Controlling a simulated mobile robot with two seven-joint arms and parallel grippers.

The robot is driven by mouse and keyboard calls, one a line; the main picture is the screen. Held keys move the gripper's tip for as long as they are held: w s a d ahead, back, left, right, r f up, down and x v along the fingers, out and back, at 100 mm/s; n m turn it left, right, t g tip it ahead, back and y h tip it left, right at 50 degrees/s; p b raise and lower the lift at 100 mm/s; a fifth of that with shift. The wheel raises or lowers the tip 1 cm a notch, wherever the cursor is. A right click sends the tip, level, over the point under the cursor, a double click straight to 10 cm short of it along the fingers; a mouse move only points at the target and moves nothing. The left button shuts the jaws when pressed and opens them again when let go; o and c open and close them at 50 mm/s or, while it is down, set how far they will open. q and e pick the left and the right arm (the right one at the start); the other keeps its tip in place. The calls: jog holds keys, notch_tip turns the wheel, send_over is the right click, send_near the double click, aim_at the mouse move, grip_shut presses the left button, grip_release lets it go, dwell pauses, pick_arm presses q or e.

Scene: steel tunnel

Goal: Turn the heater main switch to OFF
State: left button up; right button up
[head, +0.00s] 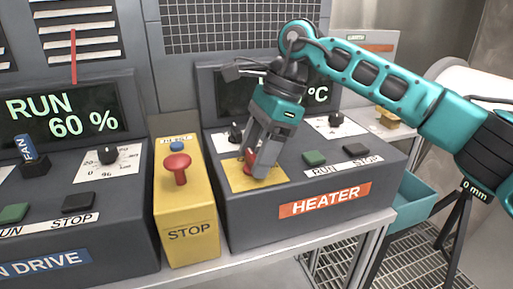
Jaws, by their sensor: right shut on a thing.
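The heater box (325,212) is a dark grey console with an orange HEATER label, right of the middle in the head view. Its main switch has a red handle (248,160) on a yellow plate (270,182) at the left of the console top. My right gripper (257,166) reaches down from the right and is shut on the red handle. The fingers hide much of the handle and the plate's markings, so I cannot read its position. My left gripper is not in view.
A yellow STOP box (188,215) with a red mushroom button stands just left of the heater box. The drive console (85,215) with a RUN 60 % display is further left. Green and black buttons (314,158) and a knob (336,119) lie right of the gripper.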

jog(key=o, duration=1.1)
jog(key=shift+c, duration=0.2)
jog(key=v, duration=1.3)
jog(key=shift+p, duration=0.35)
jog(key=shift+a, duration=0.1)
